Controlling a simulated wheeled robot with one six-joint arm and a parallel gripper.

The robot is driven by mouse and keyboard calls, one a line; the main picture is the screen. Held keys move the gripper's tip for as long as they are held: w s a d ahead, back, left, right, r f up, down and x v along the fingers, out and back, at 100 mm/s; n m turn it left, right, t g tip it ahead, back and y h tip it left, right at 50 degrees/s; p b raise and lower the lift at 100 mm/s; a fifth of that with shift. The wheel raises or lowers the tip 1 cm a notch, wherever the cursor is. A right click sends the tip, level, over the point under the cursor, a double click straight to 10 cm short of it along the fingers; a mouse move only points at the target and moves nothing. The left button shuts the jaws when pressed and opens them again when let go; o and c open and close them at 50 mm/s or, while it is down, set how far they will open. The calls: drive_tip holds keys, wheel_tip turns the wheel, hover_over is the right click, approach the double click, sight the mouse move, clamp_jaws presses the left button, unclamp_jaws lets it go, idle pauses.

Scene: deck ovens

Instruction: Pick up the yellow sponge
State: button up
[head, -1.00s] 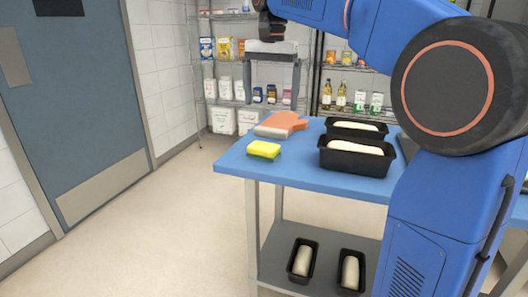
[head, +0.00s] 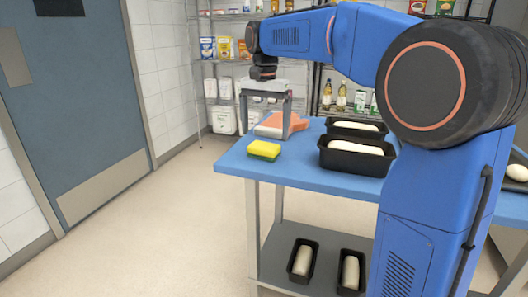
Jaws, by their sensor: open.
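The yellow sponge (head: 264,149) lies flat on the blue tabletop (head: 300,166), near its left front corner. My gripper (head: 264,134) points down from above, with its two fingers spread apart and nothing between them. In the picture its fingertips are just above and behind the sponge, in front of the orange item. I cannot tell exactly how far it is from the sponge.
An orange item with a pale edge (head: 270,131) lies behind the sponge. Two black pans with pale dough, the nearer pan (head: 352,170) and one behind it, stand to the right. Two more pans (head: 303,262) sit on the lower shelf. Wire shelving stands behind.

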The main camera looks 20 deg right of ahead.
sight(264, 145)
drive_tip(key=shift+s+a+f, duration=0.1)
drive_tip(key=shift+f, duration=3.05)
drive_tip(key=shift+c, duration=0.3)
drive_tip(key=c, duration=1.1)
